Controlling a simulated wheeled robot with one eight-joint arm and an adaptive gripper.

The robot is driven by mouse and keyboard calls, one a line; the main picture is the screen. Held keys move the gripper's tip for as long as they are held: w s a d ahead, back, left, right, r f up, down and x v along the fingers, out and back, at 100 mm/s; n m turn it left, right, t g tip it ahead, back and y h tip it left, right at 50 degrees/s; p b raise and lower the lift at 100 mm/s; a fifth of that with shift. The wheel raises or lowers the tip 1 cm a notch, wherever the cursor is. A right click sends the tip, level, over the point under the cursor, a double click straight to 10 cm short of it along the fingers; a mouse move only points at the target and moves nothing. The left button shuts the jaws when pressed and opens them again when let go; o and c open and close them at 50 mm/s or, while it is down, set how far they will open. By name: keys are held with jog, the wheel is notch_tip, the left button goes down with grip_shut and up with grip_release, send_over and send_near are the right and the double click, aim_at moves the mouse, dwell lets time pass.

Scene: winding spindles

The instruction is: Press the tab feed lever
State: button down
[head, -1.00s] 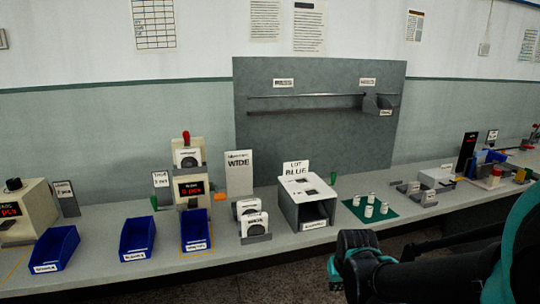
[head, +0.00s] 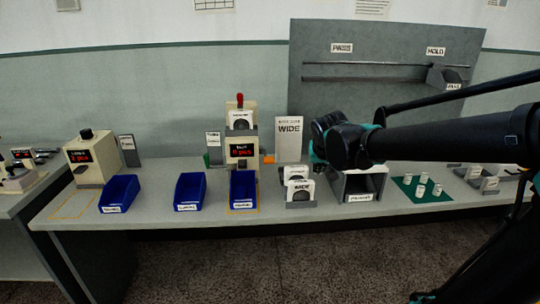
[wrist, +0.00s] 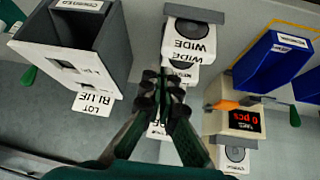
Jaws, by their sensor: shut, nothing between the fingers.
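A cream dispenser (head: 242,148) with a red "0 pcs" display stands near the middle of the bench. It also shows in the wrist view (wrist: 233,118). An orange lever (head: 269,158) sticks out from its right side, and in the wrist view the lever (wrist: 225,105) lies right of my gripper. I cannot read which part is marked as tab feed. My gripper (head: 318,145) is shut and empty, raised right of the lever and apart from it. Its fingertips (wrist: 165,85) show over the WIDE cards in the wrist view.
WIDE blocks (head: 299,188) stand in a holder between dispenser and grey box (head: 363,181). A WIDE sign (head: 289,138) stands behind. Blue bins (head: 189,190) line the front. A second dispenser (head: 91,158) stands left. White spools sit on a green mat (head: 407,186).

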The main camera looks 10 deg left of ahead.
jog(key=w+a+r+y, duration=0.1)
jog(key=a+r, duration=0.4)
jog(key=a, duration=0.3)
jog(key=w+a+r+n+t, duration=0.1)
jog(key=a+r, duration=0.3)
jog(key=a, duration=0.4)
jog(key=shift+w+a+r+y, duration=0.2)
jog(key=shift+a+r+y, duration=0.1)
jog(key=shift+r+y, duration=0.1)
jog(key=shift+f, duration=0.1)
send_over(269, 157)
jog(key=s, duration=0.3)
jog(key=f, duration=0.7)
jog(key=shift+w+d+f, duration=0.1)
jog(key=shift+d+f, duration=0.05)
jog(key=shift+d, duration=0.25)
notch_tip(269, 157, down, 2)
jog(key=shift+f, duration=0.2)
jog(key=shift+s+f, duration=0.2)
jog(key=shift+f, duration=0.45)
